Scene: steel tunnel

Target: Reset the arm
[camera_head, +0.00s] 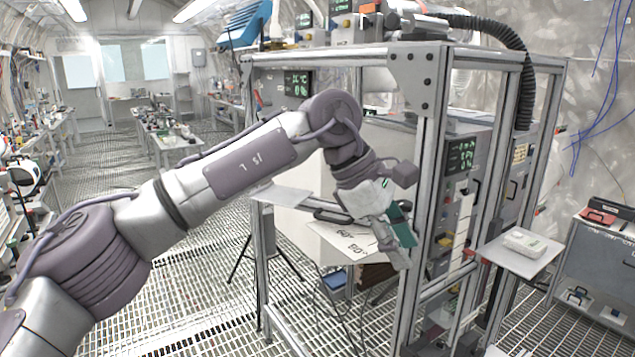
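My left arm comes in from the left and reaches across the middle of the view. It bends down at the wrist, close to the metal-framed rack (412,150). My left gripper (398,250) points down and to the right beside the rack's near upright. A teal piece shows at the gripper; I cannot tell whether it is part of the gripper or something held. The fingers are small and partly overlapped, so their opening is unclear. My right gripper is not in view.
A small white shelf (505,254) carries a pale box (525,242) right of the rack. A grey cabinet (600,265) stands at far right. A blue box (335,281) sits low behind the arm. The grated aisle floor (95,180) is largely open at left.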

